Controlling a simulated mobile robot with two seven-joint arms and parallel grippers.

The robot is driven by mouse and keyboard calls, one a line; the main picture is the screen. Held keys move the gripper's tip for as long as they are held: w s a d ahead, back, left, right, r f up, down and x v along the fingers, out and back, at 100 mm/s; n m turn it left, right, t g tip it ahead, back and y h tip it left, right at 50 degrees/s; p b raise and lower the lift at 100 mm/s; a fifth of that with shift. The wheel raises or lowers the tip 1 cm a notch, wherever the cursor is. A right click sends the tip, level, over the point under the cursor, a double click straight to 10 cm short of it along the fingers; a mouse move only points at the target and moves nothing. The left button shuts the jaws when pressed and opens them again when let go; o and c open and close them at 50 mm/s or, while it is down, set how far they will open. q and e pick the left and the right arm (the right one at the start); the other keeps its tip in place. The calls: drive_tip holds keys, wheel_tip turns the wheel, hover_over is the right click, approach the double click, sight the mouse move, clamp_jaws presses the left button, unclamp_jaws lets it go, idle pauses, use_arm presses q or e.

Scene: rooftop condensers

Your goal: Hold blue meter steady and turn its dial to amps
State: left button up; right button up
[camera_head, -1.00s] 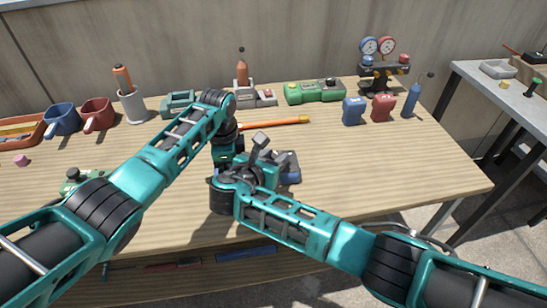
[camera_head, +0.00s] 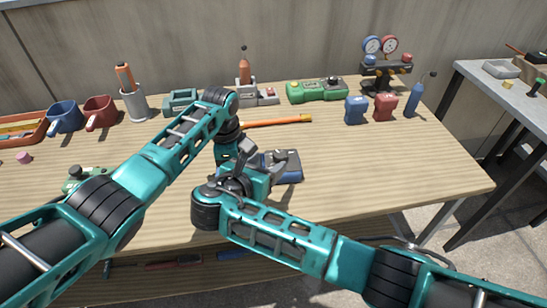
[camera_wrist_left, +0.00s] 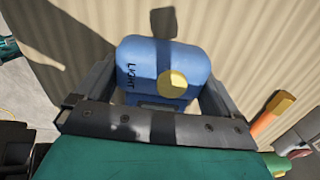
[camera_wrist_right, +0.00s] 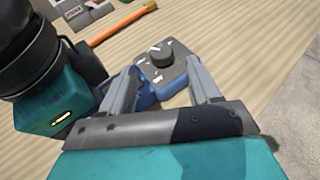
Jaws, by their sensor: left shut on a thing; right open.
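The blue meter (camera_head: 286,167) lies on the wooden bench, partly hidden behind my arms. In the right wrist view its grey face with a black dial (camera_wrist_right: 161,56) and white marks is in sight. In the left wrist view its blue end (camera_wrist_left: 150,65) shows the word LIGHT and a yellow knob (camera_wrist_left: 173,84). My left gripper (camera_wrist_left: 158,90) is shut on the meter, a finger on each side. My right gripper (camera_wrist_right: 158,72) is open, with the dial just beyond and between its fingertips; contact cannot be told. In the head view the right gripper (camera_head: 247,160) is by the meter's left part.
An orange-handled tool (camera_head: 276,121) lies behind the meter. A blue block (camera_head: 356,110), a red block (camera_head: 385,107) and a blue bottle (camera_head: 413,98) stand at the right. The bench's right front is clear.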

sight(281, 153)
drive_tip(key=v, duration=0.6)
drive_tip(key=shift+s+r, duration=0.15)
drive_tip(key=shift+s, duration=0.2)
drive_tip(key=shift+a, duration=0.1)
